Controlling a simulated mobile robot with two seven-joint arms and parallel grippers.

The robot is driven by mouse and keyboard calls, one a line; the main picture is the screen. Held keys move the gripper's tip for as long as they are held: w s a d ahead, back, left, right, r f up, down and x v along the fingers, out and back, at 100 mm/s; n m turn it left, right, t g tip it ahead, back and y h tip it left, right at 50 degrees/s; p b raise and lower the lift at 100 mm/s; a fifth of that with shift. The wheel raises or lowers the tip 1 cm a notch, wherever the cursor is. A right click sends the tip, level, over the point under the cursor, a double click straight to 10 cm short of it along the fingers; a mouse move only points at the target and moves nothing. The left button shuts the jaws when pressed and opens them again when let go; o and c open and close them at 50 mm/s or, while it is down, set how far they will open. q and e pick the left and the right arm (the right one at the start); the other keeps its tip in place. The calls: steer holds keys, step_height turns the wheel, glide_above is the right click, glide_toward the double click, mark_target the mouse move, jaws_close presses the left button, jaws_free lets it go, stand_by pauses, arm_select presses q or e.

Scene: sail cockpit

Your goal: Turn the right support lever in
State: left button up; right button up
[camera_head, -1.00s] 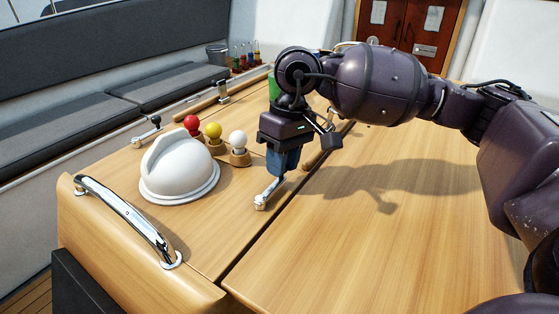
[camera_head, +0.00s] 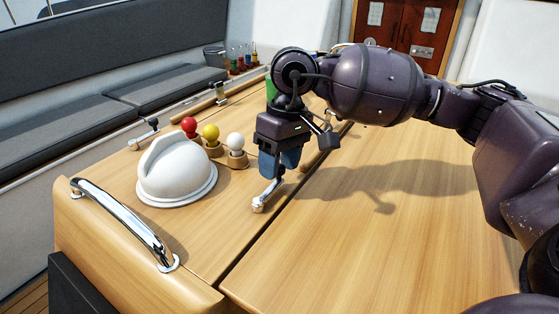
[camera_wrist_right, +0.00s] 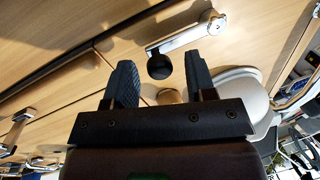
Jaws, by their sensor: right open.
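The right support lever (camera_head: 265,197) is a silver arm on the wooden table top, just below my right gripper (camera_head: 280,170). In the right wrist view the lever (camera_wrist_right: 187,37) lies slanted, and its black knob (camera_wrist_right: 160,67) appears between the two spread blue-grey fingers. My right gripper is open and points down over the knob end; whether a finger touches the knob I cannot tell. The fingers hide that end in the head view. My left gripper is not in view.
A white dome (camera_head: 177,178) stands left of the lever. Red, yellow and white balls (camera_head: 235,142) sit on wooden holders behind it. Another lever (camera_head: 145,132) is at the far left. A chrome handrail (camera_head: 125,222) is at the front left. The right table leaf (camera_head: 380,230) is clear.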

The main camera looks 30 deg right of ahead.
step_height(320, 180, up, 11)
steer(key=d, duration=0.2)
steer(key=shift+w+f+p, duration=0.2)
steer(key=shift+w+p, duration=0.05)
steer(key=shift+p, duration=0.2)
